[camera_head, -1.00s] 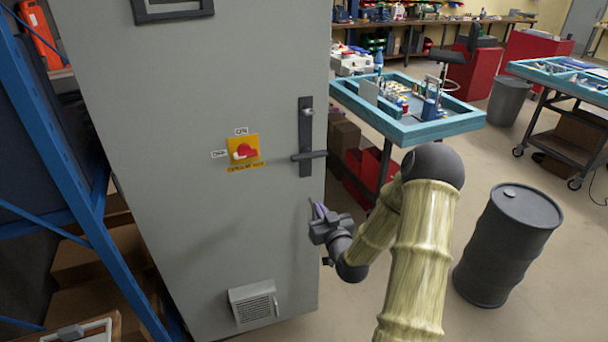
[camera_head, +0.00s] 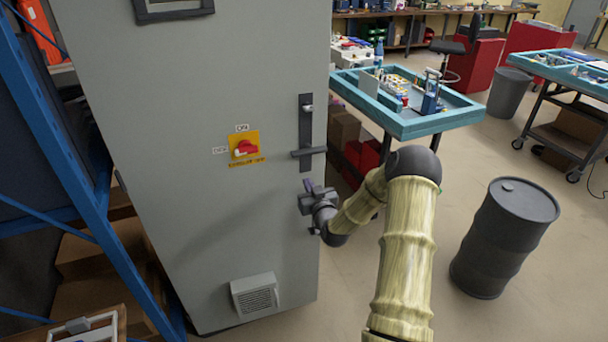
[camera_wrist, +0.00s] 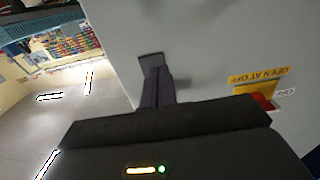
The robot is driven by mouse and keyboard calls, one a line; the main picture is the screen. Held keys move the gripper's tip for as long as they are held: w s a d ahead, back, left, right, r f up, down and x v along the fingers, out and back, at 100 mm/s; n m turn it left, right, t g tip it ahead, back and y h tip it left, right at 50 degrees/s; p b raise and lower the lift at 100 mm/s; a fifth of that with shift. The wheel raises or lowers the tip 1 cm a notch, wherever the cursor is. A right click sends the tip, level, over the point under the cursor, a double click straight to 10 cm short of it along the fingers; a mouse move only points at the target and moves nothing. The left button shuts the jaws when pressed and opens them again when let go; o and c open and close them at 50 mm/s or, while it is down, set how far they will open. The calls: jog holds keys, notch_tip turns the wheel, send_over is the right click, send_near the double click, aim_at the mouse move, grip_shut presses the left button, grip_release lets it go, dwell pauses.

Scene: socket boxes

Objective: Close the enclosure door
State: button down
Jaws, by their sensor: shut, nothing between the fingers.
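The grey enclosure door (camera_head: 220,210) fills the left-centre of the head view and looks flush with its cabinet, though I cannot tell if it is fully shut. Its dark handle (camera_head: 306,153) is near the right edge, with the lever pointing sideways. A red rotary switch (camera_head: 244,148) on a yellow plate sits left of the handle. My gripper (camera_head: 308,187) is shut and empty, just below the handle, close to the door face; contact is unclear. In the wrist view my gripper fingers (camera_wrist: 157,82) point at the grey door (camera_wrist: 215,55).
A blue shelf rack (camera_head: 75,170) stands close on the left. A dark barrel (camera_head: 503,240) stands at the right. A blue-rimmed workbench (camera_head: 420,125) is behind my arm.

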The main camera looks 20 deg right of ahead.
aim_at(301, 171)
jog(key=shift+w+d+p, duration=0.1)
jog(key=shift+w+p, duration=0.5)
jog(key=shift+w, duration=1.65)
jog(key=shift+w, duration=0.1)
